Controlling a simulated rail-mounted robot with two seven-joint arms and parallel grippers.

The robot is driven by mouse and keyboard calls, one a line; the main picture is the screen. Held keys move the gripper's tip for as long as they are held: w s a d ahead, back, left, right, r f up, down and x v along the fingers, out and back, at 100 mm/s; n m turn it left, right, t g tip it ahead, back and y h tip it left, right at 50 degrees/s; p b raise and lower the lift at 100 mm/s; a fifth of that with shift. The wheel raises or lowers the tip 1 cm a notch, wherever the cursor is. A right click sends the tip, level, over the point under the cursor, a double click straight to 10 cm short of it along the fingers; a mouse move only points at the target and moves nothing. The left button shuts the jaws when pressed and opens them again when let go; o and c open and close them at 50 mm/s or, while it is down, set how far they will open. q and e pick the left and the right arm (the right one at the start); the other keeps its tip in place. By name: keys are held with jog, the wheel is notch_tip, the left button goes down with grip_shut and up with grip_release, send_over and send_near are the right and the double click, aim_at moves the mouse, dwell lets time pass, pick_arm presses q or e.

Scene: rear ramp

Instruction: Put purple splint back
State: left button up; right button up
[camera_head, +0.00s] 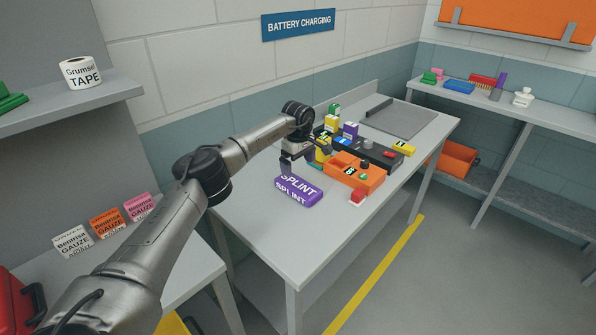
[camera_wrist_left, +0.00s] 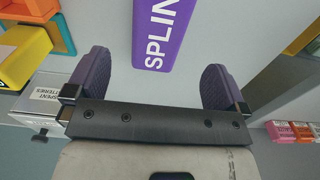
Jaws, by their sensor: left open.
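The purple splint (camera_head: 298,191), a flat block with white "SPLINT" lettering, lies on the near part of the grey table (camera_head: 270,232). My left gripper (camera_head: 297,166) is just above and behind it in the head view. In the left wrist view the open fingers of my left gripper (camera_wrist_left: 157,85) stand wide apart, and the end of the splint (camera_wrist_left: 163,32) shows between and beyond them. A gap shows on both sides, and the fingers do not touch it. My right gripper is not in view.
Gauze boxes (camera_head: 106,223) stand on a left bench. Another bench (camera_head: 510,108) stands at the right. The near table top is clear.

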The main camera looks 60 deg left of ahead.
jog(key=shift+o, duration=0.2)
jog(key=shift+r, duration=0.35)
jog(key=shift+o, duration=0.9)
pick_arm(q)
notch_tip(320, 180, up, 2)
jog(key=shift+r, duration=0.25)
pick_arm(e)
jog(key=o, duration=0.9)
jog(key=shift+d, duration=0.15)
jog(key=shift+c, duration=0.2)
